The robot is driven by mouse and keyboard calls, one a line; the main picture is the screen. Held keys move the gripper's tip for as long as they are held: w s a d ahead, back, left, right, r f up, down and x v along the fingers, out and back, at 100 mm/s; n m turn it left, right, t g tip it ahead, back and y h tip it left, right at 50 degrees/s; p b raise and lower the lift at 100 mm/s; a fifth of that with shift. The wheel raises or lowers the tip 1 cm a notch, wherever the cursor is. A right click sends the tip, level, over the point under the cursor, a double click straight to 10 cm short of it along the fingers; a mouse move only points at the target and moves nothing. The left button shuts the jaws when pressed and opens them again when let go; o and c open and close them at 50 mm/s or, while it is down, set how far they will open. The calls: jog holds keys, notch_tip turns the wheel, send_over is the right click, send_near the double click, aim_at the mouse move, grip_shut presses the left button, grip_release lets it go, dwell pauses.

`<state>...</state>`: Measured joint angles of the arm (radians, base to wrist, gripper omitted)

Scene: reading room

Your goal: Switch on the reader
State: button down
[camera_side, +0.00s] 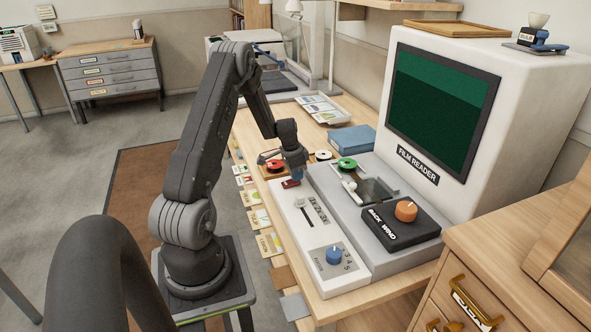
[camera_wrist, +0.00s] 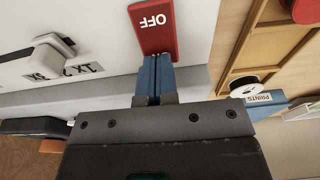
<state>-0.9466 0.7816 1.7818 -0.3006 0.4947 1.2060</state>
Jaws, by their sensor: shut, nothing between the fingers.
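The film reader (camera_side: 482,120) is a large cream cabinet with a dark green screen (camera_side: 440,105). In front of it is a white control panel (camera_side: 312,235). A red rocker switch (camera_side: 291,184) sits at the panel's far end. In the wrist view the switch (camera_wrist: 153,22) reads OFF. My gripper (camera_side: 297,178) is over the switch, pointing down. Its blue fingers (camera_wrist: 154,65) are shut together with nothing between them, at the switch's edge. I cannot tell whether they touch it. The fingers hide part of the switch's near end in the wrist view.
The panel also has a white lever (camera_side: 304,208) and a blue numbered knob (camera_side: 333,256). A black box with an orange knob (camera_side: 405,211) stands beside it. A wooden tray with a red spool (camera_side: 275,165) and a blue box (camera_side: 352,140) lie beyond.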

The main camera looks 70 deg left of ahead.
aim_at(301, 184)
dwell(0.3)
jog(key=shift+w+f+g, duration=0.25)
jog(key=shift+f+g, duration=0.05)
jog(key=shift+g, duration=0.1)
jog(key=shift+s+d, duration=0.1)
jog(key=shift+s, duration=0.1)
jog(key=shift+s+r, duration=0.4)
jog(key=shift+s, duration=0.2)
notch_tip(301, 184, up, 14)
jog(key=w, duration=0.2)
jog(key=shift+w, duration=0.25)
dwell(0.4)
